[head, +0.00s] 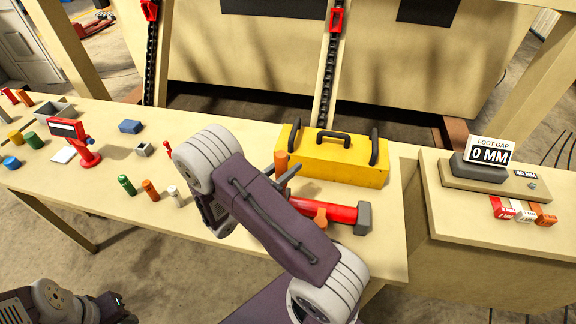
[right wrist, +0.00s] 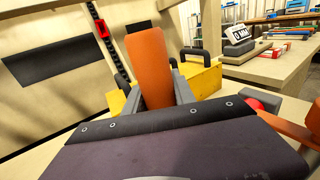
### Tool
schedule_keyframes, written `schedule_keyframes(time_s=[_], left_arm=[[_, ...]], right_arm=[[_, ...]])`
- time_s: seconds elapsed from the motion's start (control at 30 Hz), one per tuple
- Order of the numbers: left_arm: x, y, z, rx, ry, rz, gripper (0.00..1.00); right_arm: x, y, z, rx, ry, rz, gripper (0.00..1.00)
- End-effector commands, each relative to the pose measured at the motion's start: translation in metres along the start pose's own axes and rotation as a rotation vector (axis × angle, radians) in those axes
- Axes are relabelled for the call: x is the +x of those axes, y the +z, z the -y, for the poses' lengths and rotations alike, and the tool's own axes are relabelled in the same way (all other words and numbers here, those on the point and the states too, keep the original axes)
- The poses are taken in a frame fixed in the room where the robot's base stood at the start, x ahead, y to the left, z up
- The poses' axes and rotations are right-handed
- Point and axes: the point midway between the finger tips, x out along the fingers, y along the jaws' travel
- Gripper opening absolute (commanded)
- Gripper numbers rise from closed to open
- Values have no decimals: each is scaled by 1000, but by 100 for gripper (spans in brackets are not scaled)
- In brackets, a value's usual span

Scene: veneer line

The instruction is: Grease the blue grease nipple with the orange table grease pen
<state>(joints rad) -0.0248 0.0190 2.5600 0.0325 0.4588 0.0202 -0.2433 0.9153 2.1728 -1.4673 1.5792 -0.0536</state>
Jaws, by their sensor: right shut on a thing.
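My right gripper (head: 284,174) is shut on an orange pen (head: 281,160), held upright just in front of the yellow toolbox. In the right wrist view the orange pen (right wrist: 148,65) stands between the two grey fingers (right wrist: 161,92), its lower end hidden behind my wrist. I cannot make out a blue grease nipple in either view. My left gripper (head: 118,308) is low at the bottom left, dark and partly seen, away from the table; its jaws are unclear.
The yellow toolbox (head: 350,172) and a red tool with a grey end (head: 340,213) are close to my right arm. Green (head: 126,184), orange (head: 150,190) and white (head: 174,196) cylinders stand left. A foot gap gauge (head: 488,152) sits on the right bench.

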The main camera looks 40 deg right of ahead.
Motion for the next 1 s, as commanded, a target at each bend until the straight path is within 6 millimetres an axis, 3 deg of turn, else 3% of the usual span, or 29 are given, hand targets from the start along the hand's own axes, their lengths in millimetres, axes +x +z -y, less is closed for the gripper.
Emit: schedule_keyframes(time_s=[0.63,1.0], left_arm=[[6,1,0,0,0,0,36],[1,0,0,0,0,0,36]], right_arm=[[0,-8,0,0,0,1,0],[0,-2,0,0,0,0,0]])
